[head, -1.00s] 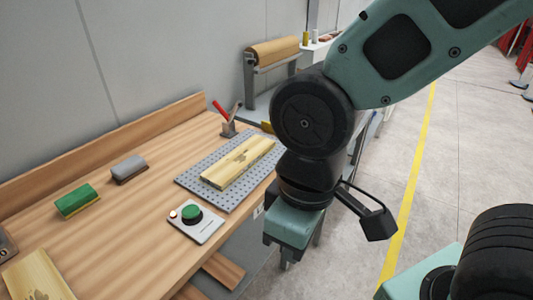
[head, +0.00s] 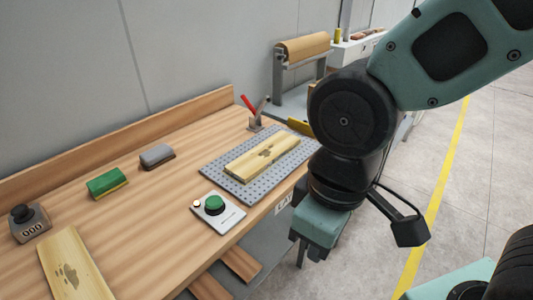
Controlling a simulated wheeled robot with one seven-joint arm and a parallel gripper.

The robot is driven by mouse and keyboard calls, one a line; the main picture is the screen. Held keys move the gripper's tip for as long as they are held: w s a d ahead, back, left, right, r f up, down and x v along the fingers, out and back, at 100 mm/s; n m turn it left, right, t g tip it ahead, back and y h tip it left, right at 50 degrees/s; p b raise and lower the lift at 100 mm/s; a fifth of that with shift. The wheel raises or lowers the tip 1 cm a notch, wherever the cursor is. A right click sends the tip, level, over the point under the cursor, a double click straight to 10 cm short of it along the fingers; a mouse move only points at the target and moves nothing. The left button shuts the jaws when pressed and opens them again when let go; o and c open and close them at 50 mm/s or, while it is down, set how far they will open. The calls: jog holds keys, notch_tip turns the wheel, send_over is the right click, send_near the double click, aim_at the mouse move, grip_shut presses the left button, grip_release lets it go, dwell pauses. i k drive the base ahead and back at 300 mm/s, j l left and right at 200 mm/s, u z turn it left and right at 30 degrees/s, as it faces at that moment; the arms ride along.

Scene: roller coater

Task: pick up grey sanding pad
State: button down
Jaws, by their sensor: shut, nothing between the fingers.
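The grey sanding pad (head: 157,156) lies on the wooden workbench (head: 130,227), left of the perforated plate and near the back board. It has a grey top and a darker brown underside. My gripper (head: 318,254) hangs off the bench's front edge at the right, well away from the pad. Its fingers are small and mostly hidden below the teal housing; they are shut and empty.
A green sanding pad (head: 107,183) lies left of the grey one. A wooden board (head: 262,156) sits on the perforated plate (head: 212,168). Bench space around the grey pad is clear.

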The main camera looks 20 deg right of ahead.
aim_at(151, 159)
jog(key=u, duration=0.65)
jog(key=i+j+u, duration=0.15)
jog(key=u, duration=0.2)
jog(key=i+u, duration=0.6)
jog(key=u, duration=0.15)
jog(key=i+l, duration=0.1)
jog(key=i, duration=0.25)
